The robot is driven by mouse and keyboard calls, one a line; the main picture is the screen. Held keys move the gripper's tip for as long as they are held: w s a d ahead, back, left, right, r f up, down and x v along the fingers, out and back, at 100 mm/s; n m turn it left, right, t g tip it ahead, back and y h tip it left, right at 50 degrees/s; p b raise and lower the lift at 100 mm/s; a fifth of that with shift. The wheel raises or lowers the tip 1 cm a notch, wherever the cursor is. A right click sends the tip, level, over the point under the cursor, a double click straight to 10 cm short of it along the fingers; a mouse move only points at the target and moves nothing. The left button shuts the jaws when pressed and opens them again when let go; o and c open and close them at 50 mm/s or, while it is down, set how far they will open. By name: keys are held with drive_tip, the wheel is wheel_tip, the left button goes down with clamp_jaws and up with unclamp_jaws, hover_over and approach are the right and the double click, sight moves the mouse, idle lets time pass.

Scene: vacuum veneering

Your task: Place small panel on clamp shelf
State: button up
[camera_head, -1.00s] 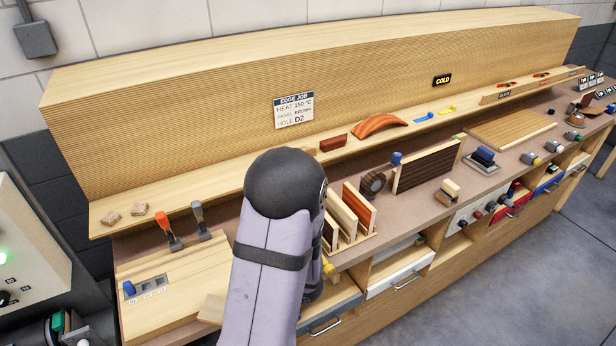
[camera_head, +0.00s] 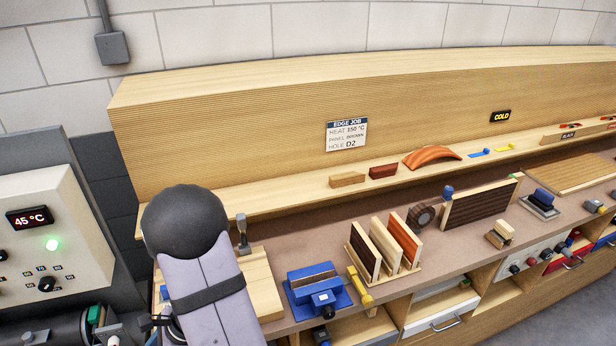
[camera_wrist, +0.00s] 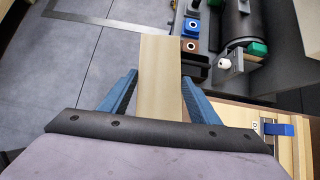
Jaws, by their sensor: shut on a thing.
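A small pale wood panel (camera_wrist: 160,90) is between the blue fingers of my gripper (camera_wrist: 160,76) in the wrist view. The gripper is shut on it, and the panel's far end reaches past the fingertips over the grey floor. In the head view my arm hides the gripper and the panel. I cannot tell for sure whether this is the clamp shelf.
A rack (camera_head: 385,275) of upright panels stands on the bench beside a blue vice (camera_head: 318,290) and a yellow tool (camera_head: 359,286). A control box (camera_head: 45,235) stands at the left. The wrist view shows a dark cylinder (camera_wrist: 238,22) at upper right.

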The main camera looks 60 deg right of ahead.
drive_tip(key=a, duration=0.2)
drive_tip(key=a+n, duration=0.1)
drive_tip(key=shift+w+a+f+g+y, duration=0.15)
drive_tip(key=shift+a+g+y, duration=0.15)
drive_tip(key=shift+a, duration=0.1)
drive_tip(key=shift+w, duration=0.2)
drive_tip(key=w+d+r+m+t+h+b, duration=0.1)
drive_tip(key=w+d+r+m, duration=0.1)
drive_tip(key=w+d+r, duration=0.45)
drive_tip(key=w+d+r+m+t+h+b, duration=0.1)
drive_tip(key=w+d+r+m+b, duration=0.1)
drive_tip(key=d+r, duration=0.8)
drive_tip(key=w+d+r+m+t+h+b, duration=0.15)
drive_tip(key=d+r, duration=0.45)
drive_tip(key=d, duration=0.8)
drive_tip(key=s+d+m+h+p, duration=0.1)
drive_tip(key=s+d+m+h, duration=0.1)
drive_tip(key=s+d, duration=0.4)
drive_tip(key=s+d+m+h+p, duration=0.1)
drive_tip(key=s+d+m, duration=0.3)
drive_tip(key=d, duration=1.3)
drive_tip(key=s+h, duration=0.1)
drive_tip(key=s, duration=0.1)
drive_tip(key=shift+s+r, duration=0.3)
drive_tip(key=shift+s, duration=0.05)
drive_tip(key=shift+f+p, duration=0.8)
drive_tip(key=shift+f, duration=4.2)
